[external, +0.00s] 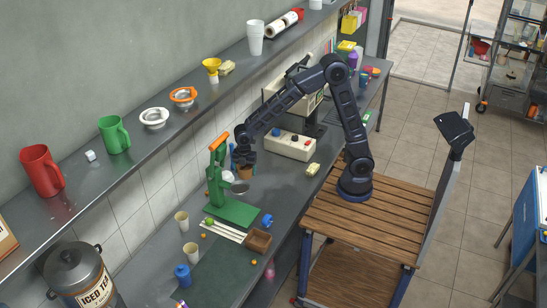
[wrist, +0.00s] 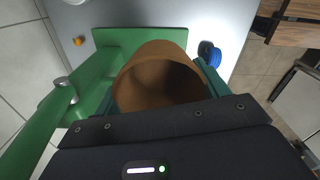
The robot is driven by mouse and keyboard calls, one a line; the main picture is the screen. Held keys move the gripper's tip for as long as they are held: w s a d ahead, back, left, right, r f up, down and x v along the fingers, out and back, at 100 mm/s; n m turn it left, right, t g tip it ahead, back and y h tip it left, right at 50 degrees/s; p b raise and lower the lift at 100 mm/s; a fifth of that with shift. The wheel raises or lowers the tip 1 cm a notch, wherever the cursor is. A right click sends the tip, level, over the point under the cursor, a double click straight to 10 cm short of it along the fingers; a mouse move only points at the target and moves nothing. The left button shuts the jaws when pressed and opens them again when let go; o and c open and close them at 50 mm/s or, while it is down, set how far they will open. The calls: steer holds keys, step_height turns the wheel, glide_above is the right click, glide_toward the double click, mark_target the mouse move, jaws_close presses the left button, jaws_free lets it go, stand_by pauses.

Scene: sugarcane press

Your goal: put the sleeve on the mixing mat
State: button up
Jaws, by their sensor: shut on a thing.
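The sleeve, a brown open-ended cup shape (wrist: 150,88), fills the middle of the wrist view between my teal fingers. My gripper (external: 244,163) is shut on it. In the external view the sleeve (external: 245,173) hangs beneath the gripper, close beside the green press and above the counter. My gripper partly hides it there. The mixing mat seems to be the dark green mat (external: 222,272) lying flat on the counter at the lower middle, away from the sleeve.
The green press (external: 214,185) with an orange handle stands beside the gripper. White sticks (external: 222,230), a brown box (external: 258,240), a blue item (external: 267,220), pale cups (external: 190,252) and a blue bottle (external: 182,275) stand around the mat. A shelf (external: 140,158) runs above.

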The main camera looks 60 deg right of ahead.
steer(key=s+a+r+n, duration=0.1)
steer(key=a, duration=0.7)
steer(key=s+a+r+n, duration=0.1)
steer(key=s+a+r, duration=0.1)
steer(key=a, duration=0.6)
glide_above(218, 284)
step_height(218, 284, down, 5)
step_height(218, 284, down, 20)
steer(key=shift+a+f, duration=0.1)
steer(key=shift+a, duration=0.05)
steer(key=shift+f, duration=0.1)
steer(key=o, duration=0.9)
steer(key=shift+o, duration=0.2)
step_height(218, 284, up, 12)
steer(key=shift+r, duration=0.2)
